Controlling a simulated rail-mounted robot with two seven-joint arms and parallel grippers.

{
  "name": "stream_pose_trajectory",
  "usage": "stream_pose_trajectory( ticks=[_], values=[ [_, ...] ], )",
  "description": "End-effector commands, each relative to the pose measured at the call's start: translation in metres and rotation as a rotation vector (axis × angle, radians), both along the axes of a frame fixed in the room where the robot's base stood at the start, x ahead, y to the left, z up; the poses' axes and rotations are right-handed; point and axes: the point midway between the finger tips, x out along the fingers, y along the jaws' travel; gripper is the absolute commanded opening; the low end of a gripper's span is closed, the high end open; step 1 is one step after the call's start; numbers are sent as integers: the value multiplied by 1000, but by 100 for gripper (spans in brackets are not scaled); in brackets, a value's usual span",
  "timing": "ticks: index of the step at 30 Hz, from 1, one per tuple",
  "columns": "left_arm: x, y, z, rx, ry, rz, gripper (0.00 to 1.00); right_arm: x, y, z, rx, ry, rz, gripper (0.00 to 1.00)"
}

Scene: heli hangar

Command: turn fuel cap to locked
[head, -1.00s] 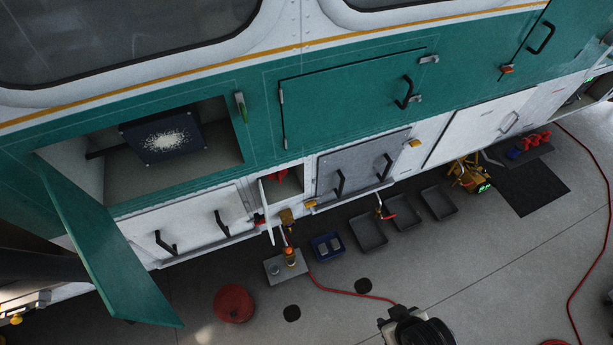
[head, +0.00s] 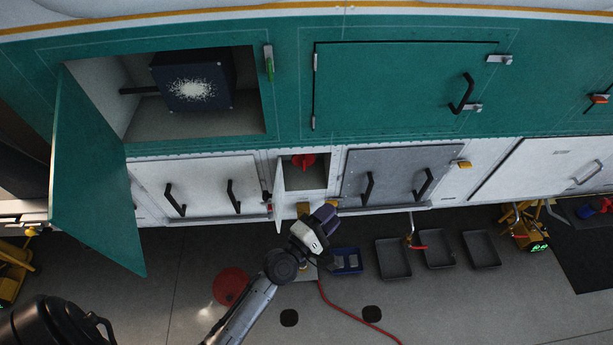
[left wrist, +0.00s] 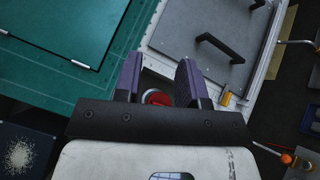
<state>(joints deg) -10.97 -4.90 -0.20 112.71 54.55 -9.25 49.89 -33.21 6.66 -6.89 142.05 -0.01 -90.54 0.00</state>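The red fuel cap (head: 303,162) sits inside a small open compartment in the white lower panel in the head view. The compartment's narrow white door (head: 279,190) stands open on its left. My left gripper (head: 325,214) is in front of and below the compartment, apart from the cap. In the left wrist view the purple fingers of the gripper (left wrist: 158,65) are spread with nothing held between them. The red cap (left wrist: 157,97) shows beyond them, partly hidden by the gripper body. The cap's lock marks are too small to read. My right gripper is not in view.
A large teal door (head: 95,185) hangs open at left. A grey panel with black handles (head: 393,174) is right of the compartment. Below are a blue bin (head: 346,261), dark trays (head: 393,259), a red round object (head: 231,285) and a red hose (head: 345,313) on the floor.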

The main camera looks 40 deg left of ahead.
Motion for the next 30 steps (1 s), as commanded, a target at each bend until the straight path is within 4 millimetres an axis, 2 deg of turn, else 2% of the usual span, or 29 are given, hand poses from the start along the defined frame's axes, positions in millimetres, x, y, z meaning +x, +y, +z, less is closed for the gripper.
stream_pose_trajectory(
  ticks=[1,6,12,15,20,30],
  values=[
    [14,14,-14,-174,-42,81,37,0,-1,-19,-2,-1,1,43],
    [37,60,-43,-692,-162,333,37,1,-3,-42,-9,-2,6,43],
    [44,89,-82,-1076,-255,548,37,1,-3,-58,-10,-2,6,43],
    [44,95,-95,-1178,-282,616,37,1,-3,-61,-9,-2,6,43],
    [50,104,-103,-1246,-302,662,37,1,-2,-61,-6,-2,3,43],
    [91,144,-102,-1248,-303,667,37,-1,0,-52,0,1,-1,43]
  ],
)
